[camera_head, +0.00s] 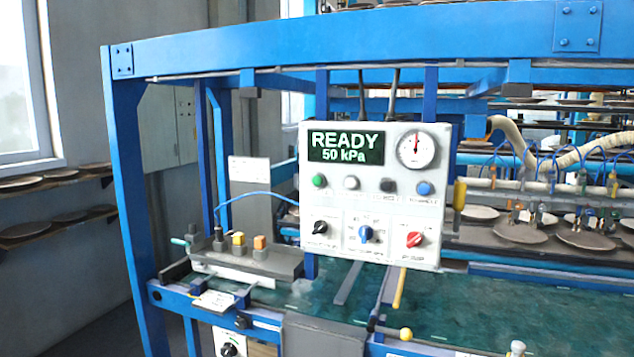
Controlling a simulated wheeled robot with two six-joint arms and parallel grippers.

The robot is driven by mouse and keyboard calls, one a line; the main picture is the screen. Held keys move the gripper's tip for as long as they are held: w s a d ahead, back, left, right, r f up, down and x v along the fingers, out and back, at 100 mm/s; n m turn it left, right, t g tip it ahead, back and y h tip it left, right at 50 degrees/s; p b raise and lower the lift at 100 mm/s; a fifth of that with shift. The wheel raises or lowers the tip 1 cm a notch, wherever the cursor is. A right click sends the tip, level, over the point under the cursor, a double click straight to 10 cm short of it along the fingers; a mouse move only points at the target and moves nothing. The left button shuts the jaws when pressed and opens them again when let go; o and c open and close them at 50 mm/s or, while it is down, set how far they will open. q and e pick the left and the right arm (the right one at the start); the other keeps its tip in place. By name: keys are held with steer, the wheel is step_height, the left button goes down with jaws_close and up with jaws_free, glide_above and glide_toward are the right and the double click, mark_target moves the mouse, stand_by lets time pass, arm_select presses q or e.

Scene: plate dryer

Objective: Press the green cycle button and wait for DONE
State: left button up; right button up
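The green button (319,181) is at the left end of the button row on the white control panel (440,140). The panel's dark display (346,148) reads "READY" and "50 kPa" in light letters. A round gauge (416,150) with a red needle is to the right of the display. White, dark and blue buttons (425,189) continue the row. Below them are a black knob (320,227), a blue knob (366,233) and a red knob (415,239). Nothing covers the green button. Neither of my grippers shows in the head view.
A blue frame (125,190) surrounds the panel. A yellow-handled lever (399,288) stands below the panel. Hoses and round plates (520,233) are at right. Shelves (60,225) hold plates at left.

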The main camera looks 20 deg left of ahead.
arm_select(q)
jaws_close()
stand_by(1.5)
